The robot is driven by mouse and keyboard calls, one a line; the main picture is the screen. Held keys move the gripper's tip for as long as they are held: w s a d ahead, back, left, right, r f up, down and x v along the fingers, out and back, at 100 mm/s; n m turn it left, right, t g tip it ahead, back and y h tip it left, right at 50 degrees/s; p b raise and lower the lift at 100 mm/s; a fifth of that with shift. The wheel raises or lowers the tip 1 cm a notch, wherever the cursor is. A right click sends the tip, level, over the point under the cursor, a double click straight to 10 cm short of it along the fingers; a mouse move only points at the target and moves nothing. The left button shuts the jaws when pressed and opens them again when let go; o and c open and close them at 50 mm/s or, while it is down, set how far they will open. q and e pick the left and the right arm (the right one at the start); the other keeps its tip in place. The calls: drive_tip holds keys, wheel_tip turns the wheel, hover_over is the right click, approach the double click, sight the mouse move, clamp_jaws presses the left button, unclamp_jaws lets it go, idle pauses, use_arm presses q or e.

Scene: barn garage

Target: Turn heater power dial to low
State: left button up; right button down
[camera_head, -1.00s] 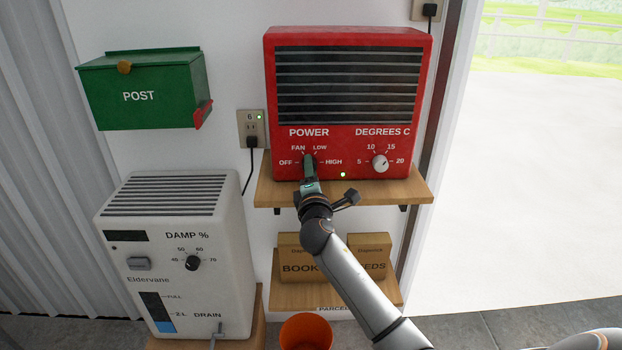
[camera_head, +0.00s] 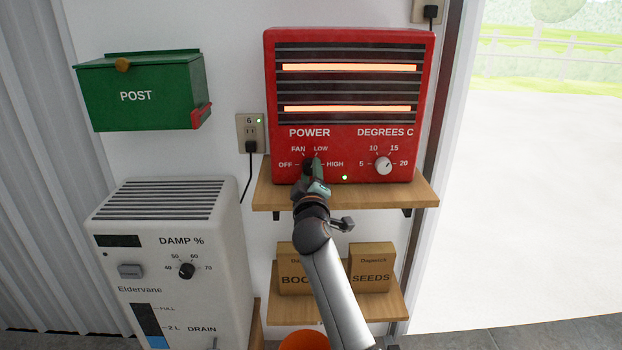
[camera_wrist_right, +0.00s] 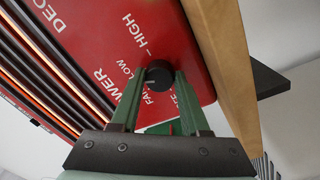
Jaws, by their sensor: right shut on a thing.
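The red heater (camera_head: 350,133) stands on a wooden shelf, and two of its bars glow orange behind the grille. Its black power dial (camera_wrist_right: 159,72) sits among the OFF, FAN, LOW and HIGH labels. My right gripper (camera_wrist_right: 158,84) is shut on the dial, one green finger on each side. In the head view the right gripper (camera_head: 312,172) covers most of the dial, so its pointer cannot be read there. In the wrist view a pale mark on the dial faces roughly toward LOW. My left gripper is not in view.
The white temperature dial (camera_head: 383,166) and a lit green lamp (camera_head: 345,177) are right of the gripper. The shelf edge (camera_head: 400,194) runs just below. A dehumidifier (camera_head: 165,255), a green post box (camera_head: 140,95) and parcel boxes (camera_head: 371,268) are nearby.

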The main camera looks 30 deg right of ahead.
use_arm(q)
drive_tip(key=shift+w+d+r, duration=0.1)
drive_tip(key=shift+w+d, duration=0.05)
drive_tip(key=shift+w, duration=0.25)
use_arm(e)
drive_tip(key=shift+m, duration=0.7)
drive_tip(key=shift+c, duration=2)
unclamp_jaws()
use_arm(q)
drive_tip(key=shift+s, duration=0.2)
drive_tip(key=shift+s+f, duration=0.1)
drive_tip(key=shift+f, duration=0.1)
